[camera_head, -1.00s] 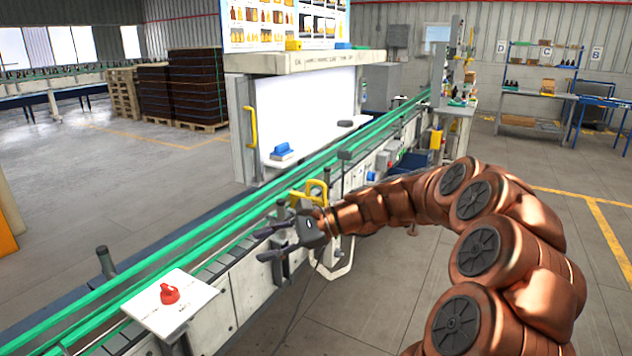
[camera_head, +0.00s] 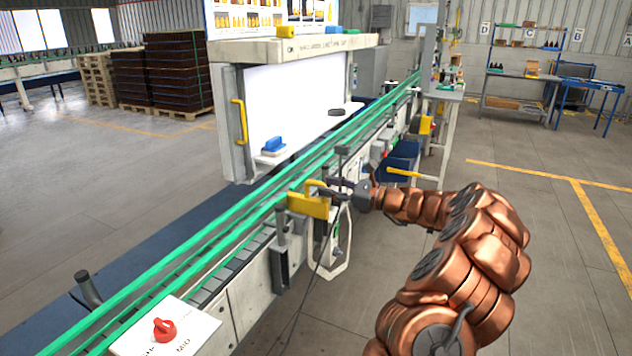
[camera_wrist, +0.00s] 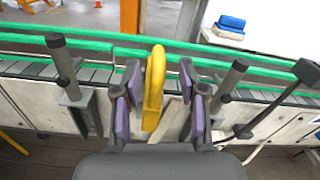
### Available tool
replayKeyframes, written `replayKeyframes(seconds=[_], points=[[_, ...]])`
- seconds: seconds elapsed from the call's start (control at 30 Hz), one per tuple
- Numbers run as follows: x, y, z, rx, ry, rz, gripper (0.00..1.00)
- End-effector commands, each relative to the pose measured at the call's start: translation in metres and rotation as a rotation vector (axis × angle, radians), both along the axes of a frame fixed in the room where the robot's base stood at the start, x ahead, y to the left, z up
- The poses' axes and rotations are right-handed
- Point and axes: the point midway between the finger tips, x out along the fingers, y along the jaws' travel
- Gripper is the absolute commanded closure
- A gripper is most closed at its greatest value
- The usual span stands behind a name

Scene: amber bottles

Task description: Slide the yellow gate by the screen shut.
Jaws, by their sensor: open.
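The yellow gate (camera_head: 309,206) with its upright loop handle is mounted at the near side of the conveyor, in front of the white screen (camera_head: 300,105). In the wrist view the yellow handle (camera_wrist: 153,90) stands upright between my finger pads. My gripper (camera_head: 335,189) is open at the gate, reaching in from the right. Its purple pads (camera_wrist: 160,105) lie on both sides of the handle with a gap visible on each side, wider on the right. The fingertips partly overlap the handle in the head view, so contact there cannot be told.
Green conveyor rails (camera_head: 185,256) run diagonally past the screen. Grey posts (camera_head: 281,228) stand beside the gate. A white panel with a red knob (camera_head: 165,329) is at the front. A blue-handled block (camera_head: 273,147) sits on the screen's ledge. Open floor lies to the right.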

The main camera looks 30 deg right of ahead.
Motion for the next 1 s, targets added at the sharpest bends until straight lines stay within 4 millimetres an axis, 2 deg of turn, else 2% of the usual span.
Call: replayKeyframes(seconds=[0.1,0.3,0.67,1.0], points=[[0.015,0.011,0.001,-0.001,0.002,0.005,0.59],[0.031,0.020,0.000,0.001,0.001,0.006,0.59],[0.034,0.023,-0.001,0.000,0.000,0.007,0.60],[0.034,0.023,0.000,-0.001,0.000,0.007,0.95]])
